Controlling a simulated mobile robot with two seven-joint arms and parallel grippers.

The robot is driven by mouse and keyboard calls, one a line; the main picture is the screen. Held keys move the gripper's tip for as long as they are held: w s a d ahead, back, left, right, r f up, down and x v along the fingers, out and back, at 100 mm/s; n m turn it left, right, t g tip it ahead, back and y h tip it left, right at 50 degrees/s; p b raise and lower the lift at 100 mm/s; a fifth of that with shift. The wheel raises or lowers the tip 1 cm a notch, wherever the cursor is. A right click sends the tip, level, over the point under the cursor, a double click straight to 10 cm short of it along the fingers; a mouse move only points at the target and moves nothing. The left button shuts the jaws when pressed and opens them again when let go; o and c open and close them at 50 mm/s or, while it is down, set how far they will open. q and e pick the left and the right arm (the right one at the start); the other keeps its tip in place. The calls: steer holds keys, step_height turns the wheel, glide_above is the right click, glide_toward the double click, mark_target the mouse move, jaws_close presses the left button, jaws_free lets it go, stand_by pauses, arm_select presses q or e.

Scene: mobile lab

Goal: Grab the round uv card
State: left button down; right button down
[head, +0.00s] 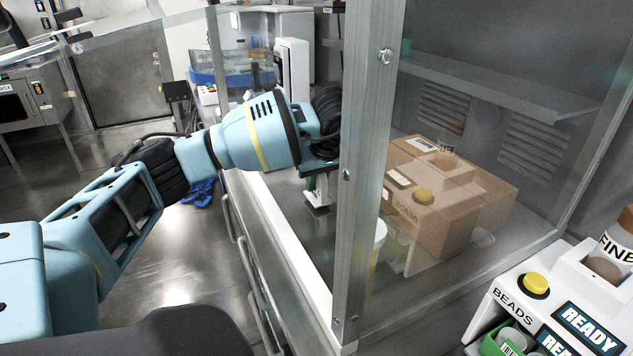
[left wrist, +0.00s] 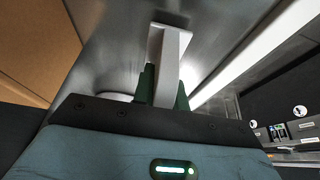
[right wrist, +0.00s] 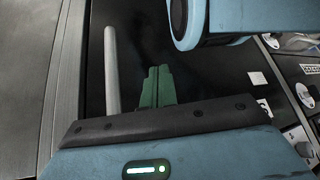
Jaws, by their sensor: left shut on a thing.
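My left gripper (head: 317,182) is behind the clear panel, just above the steel bench. Its green fingers (left wrist: 164,85) are shut on a pale piece (left wrist: 170,48) with a flat, wider end, which also shows in the head view (head: 318,200). I cannot tell whether this piece is the round UV card; no clearly round card shows elsewhere. My right gripper (right wrist: 157,88) is outside the head view. Its green fingers are together and hold nothing visible, beside a grey bar (right wrist: 112,70).
A metal post (head: 360,180) and clear panels stand close to my left arm. Right of the gripper are a brown dispenser (head: 430,205) with a yellow button and a white-lidded container (head: 379,236). A white BEADS machine (head: 510,305) stands at the lower right.

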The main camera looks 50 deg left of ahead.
arm_select(q)
step_height(320, 180, up, 3)
steer(key=shift+f, duration=0.1)
steer(key=s+d+r, duration=0.1)
steer(key=s+d, duration=0.2)
steer(key=s, duration=1.2)
steer(key=shift+s, duration=0.4)
